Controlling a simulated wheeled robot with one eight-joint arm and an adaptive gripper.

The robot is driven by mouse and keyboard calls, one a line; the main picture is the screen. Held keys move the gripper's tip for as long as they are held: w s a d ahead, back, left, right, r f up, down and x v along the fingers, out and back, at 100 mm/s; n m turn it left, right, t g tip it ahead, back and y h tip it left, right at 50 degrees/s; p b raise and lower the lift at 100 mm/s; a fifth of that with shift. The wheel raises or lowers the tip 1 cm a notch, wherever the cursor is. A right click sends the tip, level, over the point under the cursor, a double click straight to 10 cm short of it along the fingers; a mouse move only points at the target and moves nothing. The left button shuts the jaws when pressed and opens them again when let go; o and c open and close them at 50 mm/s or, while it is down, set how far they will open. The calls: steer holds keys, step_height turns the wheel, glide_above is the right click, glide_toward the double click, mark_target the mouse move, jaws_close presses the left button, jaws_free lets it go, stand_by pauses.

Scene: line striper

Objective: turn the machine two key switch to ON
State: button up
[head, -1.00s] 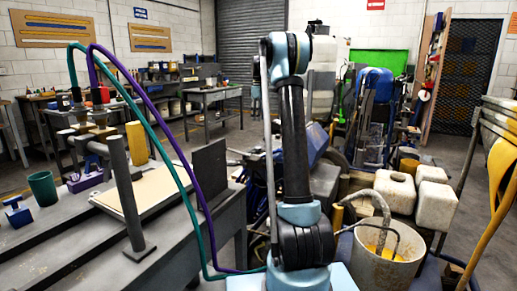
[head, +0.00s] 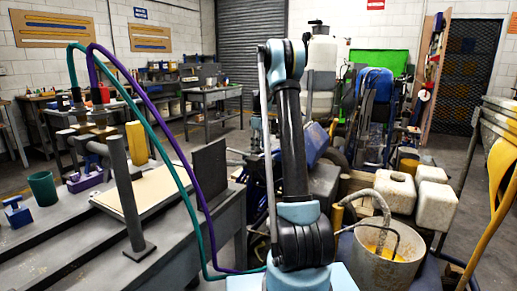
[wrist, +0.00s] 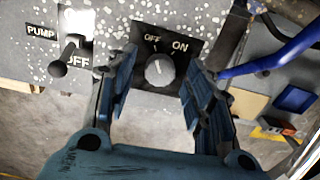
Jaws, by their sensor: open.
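The key switch is a round grey knob (wrist: 159,71) on a black plate with OFF and ON labels, in the wrist view. Its pale mark seems to point up toward OFF, though it is small. My gripper (wrist: 160,86) is open, with one blue finger on each side of the knob. A gap shows between the knob and each finger. I cannot tell how far the fingertips are from the panel. In the head view my arm hides most of the machine's panel, and the gripper cannot be made out.
A PUMP toggle switch (wrist: 70,48) with an OFF label sits left of the knob. A blue cable (wrist: 275,60) runs close to the right finger. In the head view a grey workbench (head: 75,255) stands left and a bucket (head: 380,250) stands right.

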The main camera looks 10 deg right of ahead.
steer(key=shift+f, duration=0.4)
steer(key=c, duration=1.1)
steer(key=shift+d, duration=0.1)
steer(key=shift+m, duration=0.4)
steer(key=m, duration=0.4)
steer(key=shift+s+m, duration=0.1)
steer(key=shift+m, duration=0.3)
steer(key=m, duration=0.6)
steer(key=shift+m, duration=0.3)
